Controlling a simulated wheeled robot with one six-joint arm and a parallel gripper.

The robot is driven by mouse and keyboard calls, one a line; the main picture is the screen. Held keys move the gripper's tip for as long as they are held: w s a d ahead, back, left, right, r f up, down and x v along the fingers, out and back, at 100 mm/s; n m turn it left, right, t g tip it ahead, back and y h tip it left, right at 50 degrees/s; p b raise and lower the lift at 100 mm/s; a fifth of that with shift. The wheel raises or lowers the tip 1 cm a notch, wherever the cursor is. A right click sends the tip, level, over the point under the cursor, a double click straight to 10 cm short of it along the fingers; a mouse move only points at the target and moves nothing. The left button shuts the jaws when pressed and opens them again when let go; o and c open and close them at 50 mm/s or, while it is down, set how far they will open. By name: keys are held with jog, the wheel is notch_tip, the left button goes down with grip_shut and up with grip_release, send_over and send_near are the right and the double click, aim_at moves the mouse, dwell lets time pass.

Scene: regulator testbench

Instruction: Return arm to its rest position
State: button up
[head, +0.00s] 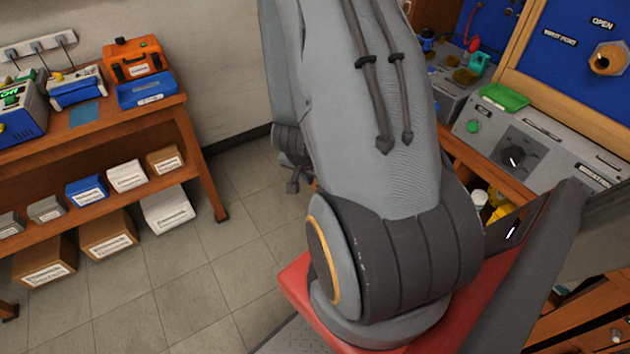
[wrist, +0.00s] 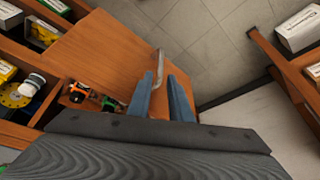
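My gripper (wrist: 161,88) shows in the wrist view as two blue-grey fingers standing apart, with nothing held between them. A metal handle (wrist: 159,68) on a wooden panel (wrist: 108,55) shows just beyond the fingertips; I cannot tell how far away it is. My arm fills the middle of the head view, folded above a red surface (head: 297,283).
A wooden shelf bench (head: 185,118) with several boxes, an orange case (head: 137,62) and a blue tray (head: 148,90) stands at left. A grey control panel (head: 545,150) with a green tray (head: 504,97) is at right. Tiled floor (head: 180,285) is clear between.

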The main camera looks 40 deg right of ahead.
dwell(0.3)
jog(key=w+a+r+n+t+y, duration=0.1)
jog(key=w+a+r+n+y, duration=0.1)
jog(key=w+a+r+n, duration=0.3)
jog(key=w+a+r+y, duration=0.1)
jog(key=a+r, duration=0.2)
jog(key=a, duration=0.4)
jog(key=s+a+r+n+g+y+b, duration=0.1)
jog(key=s+a+r+n, duration=0.4)
jog(key=a+r+n, duration=0.3)
notch_tip(320, 180, up, 3)
jog(key=shift+s+a+f, duration=0.1)
jog(key=shift+s+a, duration=0.05)
jog(key=shift+a, duration=0.75)
